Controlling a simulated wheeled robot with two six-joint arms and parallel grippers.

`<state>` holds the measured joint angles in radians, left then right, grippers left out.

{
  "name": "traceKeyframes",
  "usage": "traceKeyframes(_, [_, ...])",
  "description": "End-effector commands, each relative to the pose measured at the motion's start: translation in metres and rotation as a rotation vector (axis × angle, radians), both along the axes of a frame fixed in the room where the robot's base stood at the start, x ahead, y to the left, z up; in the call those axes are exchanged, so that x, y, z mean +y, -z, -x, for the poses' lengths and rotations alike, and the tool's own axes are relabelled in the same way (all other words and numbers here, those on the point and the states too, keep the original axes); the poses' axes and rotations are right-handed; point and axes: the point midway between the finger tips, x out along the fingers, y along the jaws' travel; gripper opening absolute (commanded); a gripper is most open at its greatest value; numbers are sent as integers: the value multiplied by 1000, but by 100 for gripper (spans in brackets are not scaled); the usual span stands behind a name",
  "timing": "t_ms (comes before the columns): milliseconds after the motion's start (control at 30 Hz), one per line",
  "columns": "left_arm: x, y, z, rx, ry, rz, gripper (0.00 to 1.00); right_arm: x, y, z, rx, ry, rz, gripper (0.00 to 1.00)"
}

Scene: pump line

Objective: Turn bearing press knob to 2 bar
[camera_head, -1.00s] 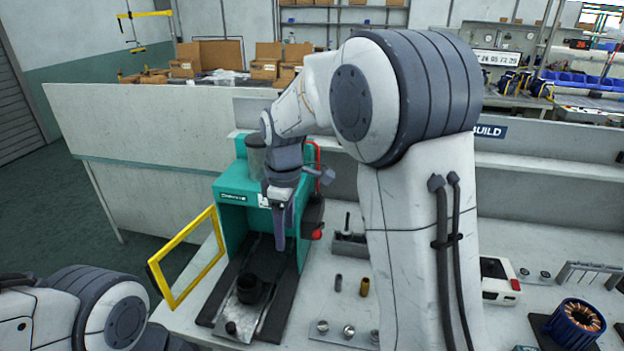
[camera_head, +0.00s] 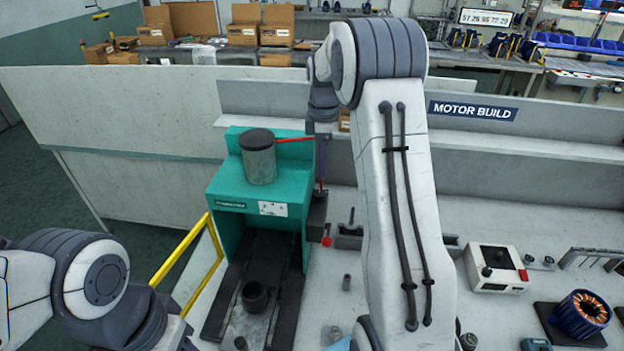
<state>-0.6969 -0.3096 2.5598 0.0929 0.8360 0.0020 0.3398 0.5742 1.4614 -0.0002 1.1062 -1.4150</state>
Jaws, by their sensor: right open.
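The bearing press (camera_head: 222,185) is a teal frame with a grey cylinder (camera_head: 259,160) on top and a white label plate (camera_head: 272,209) on its front. I cannot clearly make out its pressure knob or any reading. My right gripper (camera_head: 321,172) points down beside the press's upper right side, close to a red line there. Its jaws are open, small and partly lost against the dark parts; I cannot tell whether they touch anything. My left arm shows at the lower left, but its gripper is out of view.
A yellow frame guard (camera_head: 183,252) stands at the press's left front. A dark ring-shaped part (camera_head: 254,296) sits on the press bed. A red ball (camera_head: 326,241) is at its right. A white control box (camera_head: 495,268) and a copper-wound stator (camera_head: 583,311) lie on the bench to the right.

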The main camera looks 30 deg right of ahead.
Motion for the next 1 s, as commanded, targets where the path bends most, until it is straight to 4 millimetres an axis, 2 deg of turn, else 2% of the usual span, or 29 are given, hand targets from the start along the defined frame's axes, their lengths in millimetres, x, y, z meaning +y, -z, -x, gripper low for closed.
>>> traceKeyframes(167, [0,-4,0,0,0,0,50,0,9,0,3,0,-1,72])
traceKeyframes(500, [0,-24,0,0,4,0,50,0,69,1,6,0,-2,72])
traceKeyframes(700, [0,-31,0,0,5,0,50,0,96,1,4,0,-2,72])
traceKeyframes(1000, [0,-32,0,-1,6,0,50,0,105,0,0,0,0,72])
